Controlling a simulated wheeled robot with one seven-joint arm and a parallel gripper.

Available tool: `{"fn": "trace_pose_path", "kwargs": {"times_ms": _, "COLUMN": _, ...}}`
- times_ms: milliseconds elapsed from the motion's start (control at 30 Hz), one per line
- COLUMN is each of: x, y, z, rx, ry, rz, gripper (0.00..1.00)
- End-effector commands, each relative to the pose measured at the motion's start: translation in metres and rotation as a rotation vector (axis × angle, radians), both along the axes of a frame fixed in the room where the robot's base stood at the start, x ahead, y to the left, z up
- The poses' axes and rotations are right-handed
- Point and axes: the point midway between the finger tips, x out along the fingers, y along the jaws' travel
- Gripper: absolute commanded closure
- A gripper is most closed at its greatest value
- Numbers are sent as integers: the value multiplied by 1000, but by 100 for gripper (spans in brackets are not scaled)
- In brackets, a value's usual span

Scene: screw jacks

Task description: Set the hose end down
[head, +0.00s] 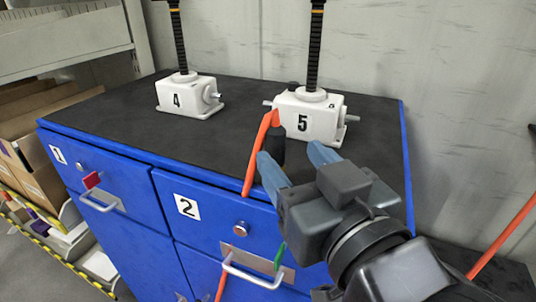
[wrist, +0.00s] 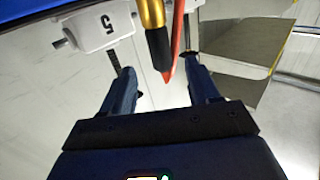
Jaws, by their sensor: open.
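The orange hose (head: 261,155) runs up over the front edge of the dark cabinet top (head: 130,115). A black end piece (head: 278,151) shows beside it, in front of the white jack marked 5 (head: 322,126). In the wrist view the hose end (wrist: 158,48) is black with a gold part, alongside the orange hose (wrist: 177,38). My gripper (head: 291,154) is open, its blue-grey fingers spread at the cabinet's front edge. In the wrist view the black end appears between the fingertips (wrist: 160,68), with gaps on both sides. Whether it rests on the top is unclear.
A white jack marked 4 (head: 184,96) stands to the left on the same top. A grey wall (head: 420,50) is behind. The top left of jack 5 has bare room.

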Motion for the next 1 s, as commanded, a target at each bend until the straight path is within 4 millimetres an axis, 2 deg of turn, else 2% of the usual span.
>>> {"fn": "trace_pose_path", "kwargs": {"times_ms": 367, "x": 28, "y": 15, "z": 3, "rx": -4, "ry": -4, "rz": 5, "gripper": 39}}
{"fn": "trace_pose_path", "kwargs": {"times_ms": 700, "x": 67, "y": 33, "z": -2, "rx": -5, "ry": -4, "rz": 4, "gripper": 39}}
{"fn": "trace_pose_path", "kwargs": {"times_ms": 1000, "x": 72, "y": 35, "z": -3, "rx": -4, "ry": -3, "rz": 4, "gripper": 39}}
